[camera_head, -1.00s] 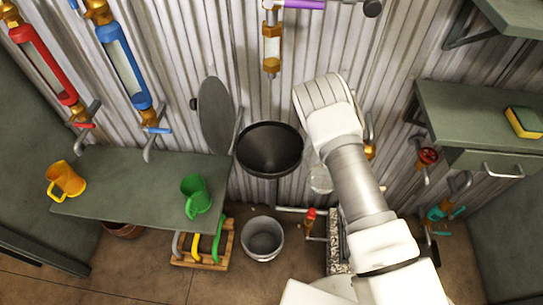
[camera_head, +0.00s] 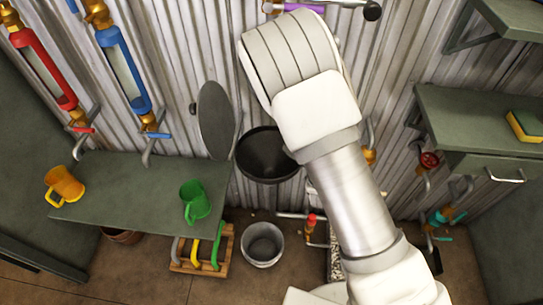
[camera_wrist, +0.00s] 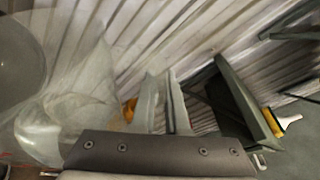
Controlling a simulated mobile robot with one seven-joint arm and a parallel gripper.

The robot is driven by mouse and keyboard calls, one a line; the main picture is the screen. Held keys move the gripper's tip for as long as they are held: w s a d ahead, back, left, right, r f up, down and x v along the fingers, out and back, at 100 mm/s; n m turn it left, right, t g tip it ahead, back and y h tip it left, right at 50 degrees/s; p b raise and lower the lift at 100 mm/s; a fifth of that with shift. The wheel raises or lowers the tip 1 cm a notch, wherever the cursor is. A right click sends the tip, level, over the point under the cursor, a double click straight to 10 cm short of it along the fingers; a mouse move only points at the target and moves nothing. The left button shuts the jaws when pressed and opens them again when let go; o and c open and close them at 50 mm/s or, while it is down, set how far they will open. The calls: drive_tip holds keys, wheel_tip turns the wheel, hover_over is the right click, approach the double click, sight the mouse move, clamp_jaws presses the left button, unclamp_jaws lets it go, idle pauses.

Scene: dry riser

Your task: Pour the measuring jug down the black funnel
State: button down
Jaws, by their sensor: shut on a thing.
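The black funnel (camera_head: 264,155) is fixed at the wall with its wide mouth up, and my arm covers its right edge in the head view. The clear measuring jug (camera_wrist: 75,105) fills the left of the wrist view, with a pale, see-through body. My gripper (camera_wrist: 165,95) is shut on the jug, its two fingers upright beside it; the exact grip is hard to see. In the head view my wrist is above and right of the funnel and hides the gripper and the jug. The jug's tilt and its contents cannot be told.
A round grey lid (camera_head: 216,120) stands up left of the funnel. A green shelf (camera_head: 130,190) holds an orange mug (camera_head: 65,186) and a green mug (camera_head: 195,202). A grey bucket (camera_head: 263,244) stands on the floor below. A sponge (camera_head: 525,125) lies on the right shelf.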

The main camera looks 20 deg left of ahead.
drive_tip(key=shift+s+a+r+n+t+h, duration=0.1)
drive_tip(key=shift+a+r+n+t+h, duration=0.1)
drive_tip(key=shift+a+r+n, duration=0.25)
drive_tip(key=shift+s+a+r+n+t+h, duration=0.1)
drive_tip(key=shift+a+r+n+t+h, duration=0.15)
drive_tip(key=shift+a+n, duration=0.35)
drive_tip(key=shift+s+a+r+n, duration=0.1)
drive_tip(key=shift+a+r+n, duration=0.25)
drive_tip(key=shift+a+n, duration=0.35)
drive_tip(key=shift+a+r+n+t, duration=0.25)
drive_tip(key=shift+a+r+n, duration=0.1)
drive_tip(key=shift+s+a+r+n+h+p, duration=0.25)
drive_tip(key=shift+a+r+n+p, duration=0.25)
drive_tip(key=shift+a+r, duration=0.2)
drive_tip(key=shift+a, duration=0.25)
drive_tip(key=shift+s+a+n+t+b, duration=0.15)
drive_tip(key=shift+a+n+t+b, duration=0.2)
drive_tip(key=shift+a, duration=0.5)
drive_tip(key=shift+s+a+n+t+b, duration=0.15)
drive_tip(key=shift+a+n, duration=0.3)
drive_tip(key=shift+a, duration=0.35)
